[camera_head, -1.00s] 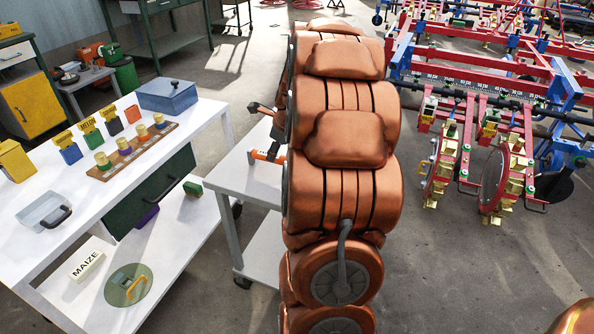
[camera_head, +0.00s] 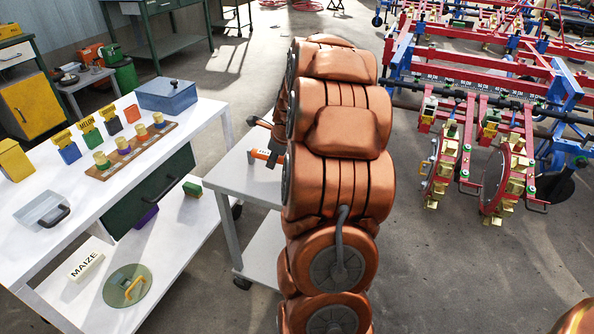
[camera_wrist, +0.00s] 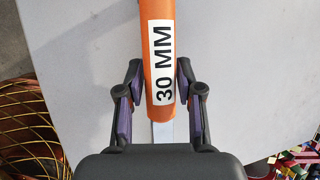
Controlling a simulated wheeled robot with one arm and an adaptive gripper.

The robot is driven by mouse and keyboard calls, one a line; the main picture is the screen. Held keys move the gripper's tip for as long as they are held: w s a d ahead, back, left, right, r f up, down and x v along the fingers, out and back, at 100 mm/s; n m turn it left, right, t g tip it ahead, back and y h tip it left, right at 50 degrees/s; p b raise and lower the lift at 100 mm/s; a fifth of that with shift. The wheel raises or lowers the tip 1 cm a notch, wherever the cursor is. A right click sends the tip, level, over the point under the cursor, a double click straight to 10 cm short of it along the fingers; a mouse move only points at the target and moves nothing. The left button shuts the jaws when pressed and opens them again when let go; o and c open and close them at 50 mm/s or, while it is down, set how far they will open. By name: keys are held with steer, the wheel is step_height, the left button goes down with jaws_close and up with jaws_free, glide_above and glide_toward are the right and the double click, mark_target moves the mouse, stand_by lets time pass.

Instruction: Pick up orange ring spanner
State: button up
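The orange ring spanner lies on a light grey table top. In the wrist view its orange handle (camera_wrist: 158,45), with a white "30 MM" label, runs from the top edge down between my fingers. A bare metal part (camera_wrist: 163,133) shows below the handle, and its ring is hidden. My gripper (camera_wrist: 160,68) is open around the handle, one finger on each side, with a narrow gap at the left and a smaller one at the right. In the head view, only a short orange piece of the spanner (camera_head: 261,154) shows beside my arm, which hides the rest.
The grey table (camera_head: 236,182) stands close to the white workbench (camera_head: 95,185), which holds coloured blocks, a wooden strip and a blue box (camera_head: 167,96). A red and blue planter frame (camera_head: 480,68) stands at the right. The floor between is clear.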

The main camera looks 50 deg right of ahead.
jaws_close()
stand_by(0.3)
